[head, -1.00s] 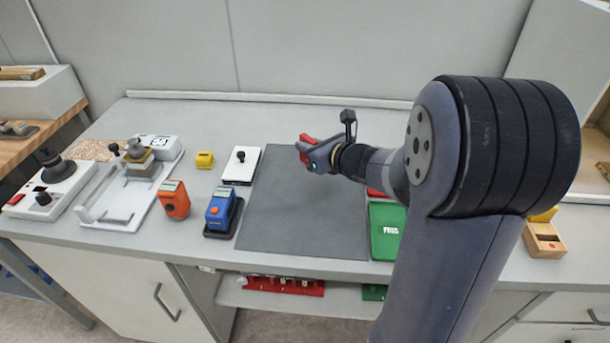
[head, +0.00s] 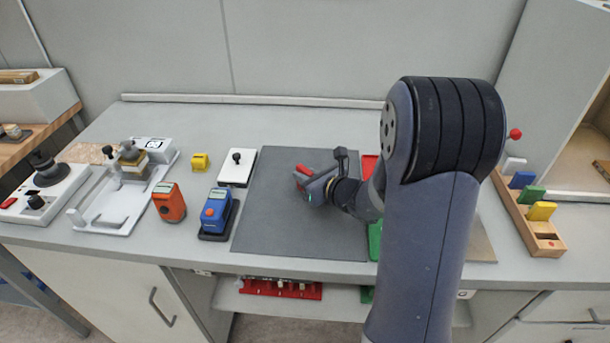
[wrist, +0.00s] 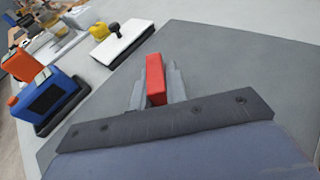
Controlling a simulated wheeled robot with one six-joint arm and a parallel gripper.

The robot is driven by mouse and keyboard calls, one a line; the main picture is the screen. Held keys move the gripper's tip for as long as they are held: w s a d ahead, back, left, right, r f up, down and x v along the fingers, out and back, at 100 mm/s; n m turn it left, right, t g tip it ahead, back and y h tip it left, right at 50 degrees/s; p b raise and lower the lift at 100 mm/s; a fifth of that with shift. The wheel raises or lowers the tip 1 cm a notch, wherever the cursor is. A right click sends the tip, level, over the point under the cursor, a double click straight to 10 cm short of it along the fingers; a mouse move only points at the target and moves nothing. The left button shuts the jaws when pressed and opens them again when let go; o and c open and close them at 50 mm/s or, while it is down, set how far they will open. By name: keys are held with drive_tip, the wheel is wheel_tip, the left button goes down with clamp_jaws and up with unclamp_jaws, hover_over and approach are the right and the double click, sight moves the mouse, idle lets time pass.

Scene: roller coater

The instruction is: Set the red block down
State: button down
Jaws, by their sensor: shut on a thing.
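The red block (wrist: 155,80) is between the fingers of my gripper (wrist: 158,84) in the wrist view, and the gripper is shut on it. In the head view the red block (head: 303,169) shows at the tip of my gripper (head: 303,178), low over the dark grey mat (head: 270,220). I cannot tell whether the block touches the mat. The gripper hides part of the block.
A white plate with a black knob (head: 238,166), a blue device (head: 217,212) and an orange device (head: 168,202) stand left of the mat. A green tray (head: 375,240) and a red tray (head: 369,166) lie right of it, partly behind my arm. The mat's left part is clear.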

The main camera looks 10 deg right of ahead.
drive_tip(key=c, duration=1.4)
unclamp_jaws()
drive_tip(key=shift+f, duration=0.1)
